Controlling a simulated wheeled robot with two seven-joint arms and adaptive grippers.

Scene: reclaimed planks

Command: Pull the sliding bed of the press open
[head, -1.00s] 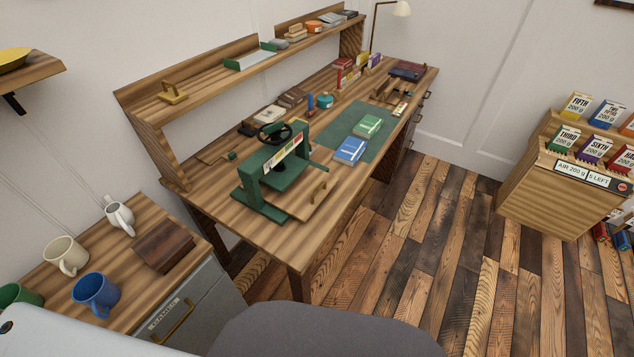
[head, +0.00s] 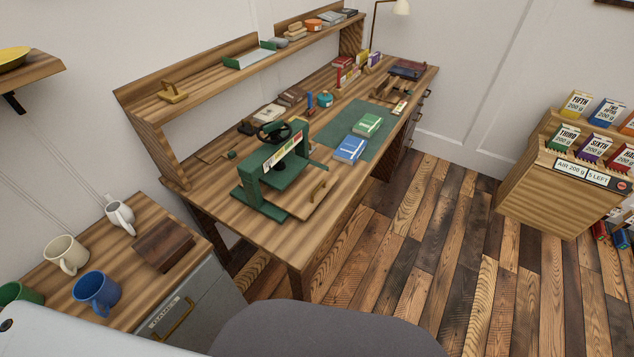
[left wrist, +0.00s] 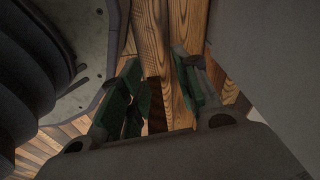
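The green press (head: 248,184) stands on the near end of the long wooden workbench. It has a black handwheel (head: 276,133) on top and a label strip across its crossbeam. How far the bed is out is hard to tell. Neither gripper shows in the head view. In the left wrist view my left gripper (left wrist: 162,85) has its green-padded fingers apart, with nothing between them and plank floor beyond. My right gripper is out of sight.
A blue book (head: 350,149) and a green book (head: 367,125) lie on a green mat beyond the press. A grey cabinet with mugs, including a blue mug (head: 97,291), stands at lower left. Open plank floor (head: 420,240) lies right of the bench.

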